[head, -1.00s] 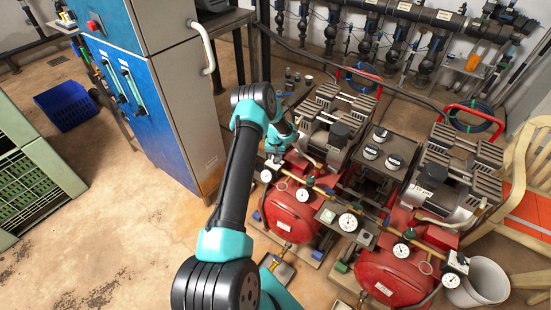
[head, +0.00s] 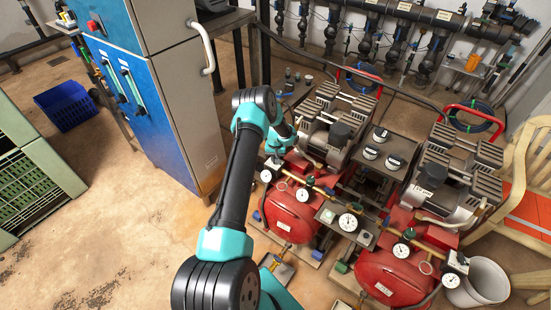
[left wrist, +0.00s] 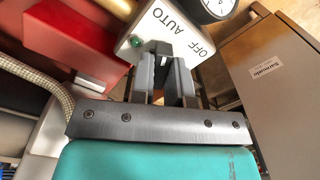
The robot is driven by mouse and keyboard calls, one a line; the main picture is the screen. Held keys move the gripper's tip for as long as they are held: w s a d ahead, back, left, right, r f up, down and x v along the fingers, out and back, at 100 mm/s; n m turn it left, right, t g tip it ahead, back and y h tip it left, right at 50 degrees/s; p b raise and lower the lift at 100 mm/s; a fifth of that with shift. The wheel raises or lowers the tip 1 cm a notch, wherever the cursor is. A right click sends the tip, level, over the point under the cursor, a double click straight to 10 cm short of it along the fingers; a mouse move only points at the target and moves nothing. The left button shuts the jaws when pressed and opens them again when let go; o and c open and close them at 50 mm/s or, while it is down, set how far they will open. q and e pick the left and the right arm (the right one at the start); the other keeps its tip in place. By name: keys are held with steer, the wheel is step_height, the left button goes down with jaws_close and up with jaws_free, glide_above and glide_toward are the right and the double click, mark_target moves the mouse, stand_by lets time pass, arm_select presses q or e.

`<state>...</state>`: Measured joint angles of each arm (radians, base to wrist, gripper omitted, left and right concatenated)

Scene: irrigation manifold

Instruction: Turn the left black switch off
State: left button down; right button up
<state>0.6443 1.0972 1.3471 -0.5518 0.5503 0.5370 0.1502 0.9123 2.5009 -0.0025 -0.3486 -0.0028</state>
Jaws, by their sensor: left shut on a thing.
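In the left wrist view, the black switch (left wrist: 157,46) sits on a light grey box (left wrist: 178,32) marked AUTO and OFF, with a small green light beside it. My left gripper (left wrist: 163,62) is shut on the switch, one finger on each side. The fingers hide most of the knob, so I cannot tell exactly which mark it points to. In the head view, my left gripper (head: 275,157) is at the left red compressor (head: 291,212), and the switch is hidden there. My right gripper is not in view.
A second red compressor (head: 392,276) stands to the right, with a white bucket (head: 482,284) beside it. A blue and grey cabinet (head: 180,110) stands close to the left of my arm. Gauges and pipes crowd the compressors' front.

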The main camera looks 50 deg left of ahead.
arm_select(q)
steer(key=shift+m, duration=0.4)
steer(key=m, duration=1.1)
stand_by(0.6)
steer(key=c, duration=1.1)
jaws_free()
steer(key=shift+r, duration=0.1)
